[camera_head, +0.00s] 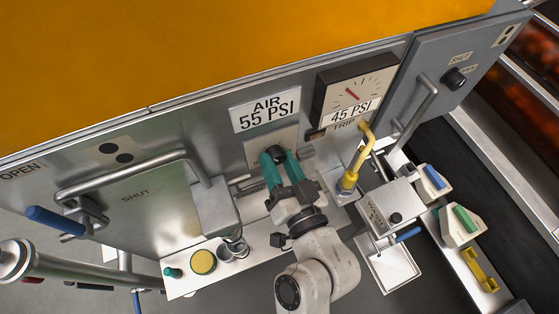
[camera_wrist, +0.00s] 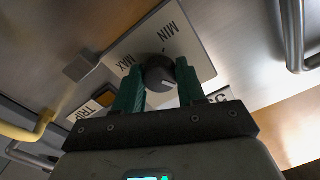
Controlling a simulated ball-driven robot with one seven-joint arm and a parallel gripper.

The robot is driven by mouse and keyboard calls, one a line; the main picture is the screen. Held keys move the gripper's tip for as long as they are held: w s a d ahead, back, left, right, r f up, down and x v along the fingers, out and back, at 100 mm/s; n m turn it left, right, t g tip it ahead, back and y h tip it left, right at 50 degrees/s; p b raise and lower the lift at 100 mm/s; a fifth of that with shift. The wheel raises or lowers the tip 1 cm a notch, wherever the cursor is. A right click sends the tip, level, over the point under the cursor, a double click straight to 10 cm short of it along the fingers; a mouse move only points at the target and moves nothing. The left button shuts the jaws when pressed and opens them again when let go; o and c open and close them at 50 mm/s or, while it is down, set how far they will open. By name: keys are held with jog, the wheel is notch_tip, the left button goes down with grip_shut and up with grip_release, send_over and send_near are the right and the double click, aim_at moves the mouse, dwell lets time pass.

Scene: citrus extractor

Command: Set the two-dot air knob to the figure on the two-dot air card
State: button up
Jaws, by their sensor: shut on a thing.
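The air card (camera_head: 265,113) on the steel panel reads "AIR 55 PSI". Two black dots (camera_head: 117,153) mark the panel to its left. The dark round air knob (camera_head: 276,151) sits below the card on a pale plate (camera_head: 262,146). In the wrist view the knob (camera_wrist: 158,73) has a white pointer line toward the lower right, and its plate (camera_wrist: 197,52) shows MIN and MAX. My gripper (camera_head: 279,160) has its green fingers on either side of the knob, shut on it; the wrist view shows the gripper (camera_wrist: 159,80) too.
A gauge (camera_head: 351,92) with a red needle stands right of the card, above a "45 PSI TRIP" label (camera_head: 350,112). A yellow pipe (camera_head: 357,158) rises close to my gripper's right. A bar handle (camera_head: 125,174) with a blue grip is at left. A shelf (camera_head: 190,286) lies below.

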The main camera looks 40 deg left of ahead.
jog(key=shift+m+p, duration=0.45)
jog(key=shift+m, duration=1.35)
jog(key=o, duration=1.1)
jog(key=shift+c, duration=0.2)
jog(key=b+v, duration=0.3)
jog(key=v, duration=0.7)
jog(key=shift+s+d, duration=0.2)
jog(key=shift+d, duration=0.15)
